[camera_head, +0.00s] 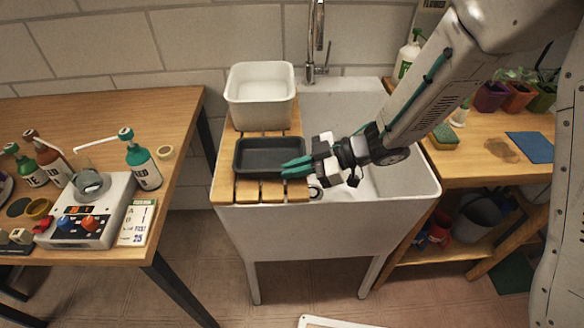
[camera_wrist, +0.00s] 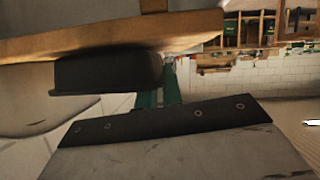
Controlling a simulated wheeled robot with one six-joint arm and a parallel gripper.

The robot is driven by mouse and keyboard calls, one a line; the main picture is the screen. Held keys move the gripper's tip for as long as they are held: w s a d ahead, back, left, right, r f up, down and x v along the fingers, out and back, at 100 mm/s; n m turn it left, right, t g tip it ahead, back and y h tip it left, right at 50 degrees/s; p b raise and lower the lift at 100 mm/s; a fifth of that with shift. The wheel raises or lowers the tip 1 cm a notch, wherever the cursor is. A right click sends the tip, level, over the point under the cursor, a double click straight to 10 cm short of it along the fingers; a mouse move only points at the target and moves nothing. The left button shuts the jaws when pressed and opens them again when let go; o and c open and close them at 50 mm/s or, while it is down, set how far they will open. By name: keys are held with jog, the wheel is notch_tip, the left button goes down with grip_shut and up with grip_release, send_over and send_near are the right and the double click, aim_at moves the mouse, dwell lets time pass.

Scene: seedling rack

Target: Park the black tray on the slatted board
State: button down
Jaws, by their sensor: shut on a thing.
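The black tray (camera_head: 262,157) sits level at the slatted board (camera_head: 246,190), over its middle slats, in the head view. I cannot tell whether it rests fully on the slats or hovers just above. My gripper (camera_head: 297,167) reaches in from the right, and its green fingers are shut on the tray's right end. In the wrist view the dark tray (camera_wrist: 105,72) shows beside the green fingers (camera_wrist: 157,95), with the wooden board (camera_wrist: 100,40) along its far side. The tray looks empty.
A white tub (camera_head: 260,110) stands on the board behind the tray. The board lies across the left part of a white sink (camera_head: 400,185) with a tap (camera_head: 317,45) behind. A table with bottles (camera_head: 142,165) is at left, and a bench with pots (camera_head: 518,97) at right.

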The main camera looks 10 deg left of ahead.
jog(key=shift+f, duration=0.1)
jog(key=c, duration=1.9)
grip_release()
jog(key=shift+f, duration=0.1)
jog(key=o, duration=0.3)
jog(key=shift+o, duration=0.2)
jog(key=shift+r, duration=0.2)
jog(key=v, duration=1.2)
